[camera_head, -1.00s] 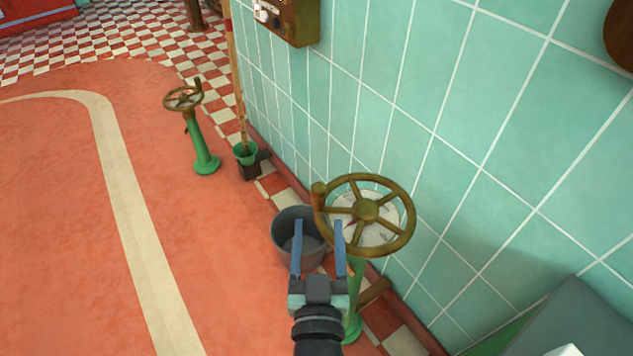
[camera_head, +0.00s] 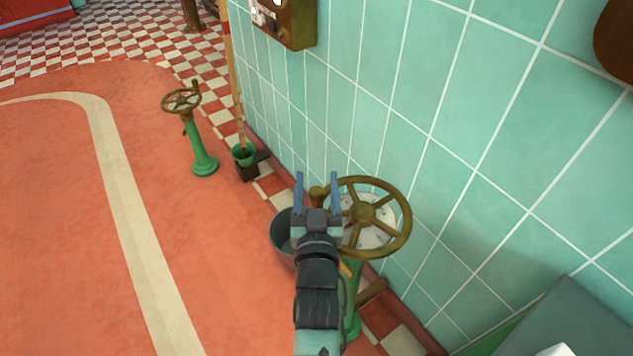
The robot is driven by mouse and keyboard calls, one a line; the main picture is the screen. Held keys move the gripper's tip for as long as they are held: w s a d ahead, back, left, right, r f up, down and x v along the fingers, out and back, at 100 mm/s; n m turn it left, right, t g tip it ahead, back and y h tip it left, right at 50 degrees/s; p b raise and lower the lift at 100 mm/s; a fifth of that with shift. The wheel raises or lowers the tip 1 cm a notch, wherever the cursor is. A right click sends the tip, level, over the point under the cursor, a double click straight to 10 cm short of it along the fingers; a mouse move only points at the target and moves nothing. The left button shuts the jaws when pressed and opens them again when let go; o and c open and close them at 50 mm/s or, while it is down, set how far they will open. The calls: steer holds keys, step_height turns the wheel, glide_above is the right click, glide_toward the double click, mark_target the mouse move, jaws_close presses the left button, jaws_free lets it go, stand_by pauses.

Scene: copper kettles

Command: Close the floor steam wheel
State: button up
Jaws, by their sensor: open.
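A brass handwheel (camera_head: 367,212) with several spokes sits on a green floor pedestal (camera_head: 353,290) beside the tiled wall. A pale dial shows behind its spokes. The wheel's crank knob (camera_head: 318,192) stands at the left of the rim. My gripper (camera_head: 317,180) is open. In this view its two blue fingers lie either side of the knob; I cannot tell whether they touch it. My gripper hides part of the wheel's left rim. A second, smaller-looking brass wheel (camera_head: 182,101) stands on a green pedestal farther off at the left.
A grey bucket (camera_head: 281,232) stands on the floor behind my gripper, partly hidden. A green pot (camera_head: 243,153) with a pole stands by the wall. A brown box (camera_head: 290,22) hangs on the wall. The red floor at left is clear.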

jaws_close()
stand_by(1.4)
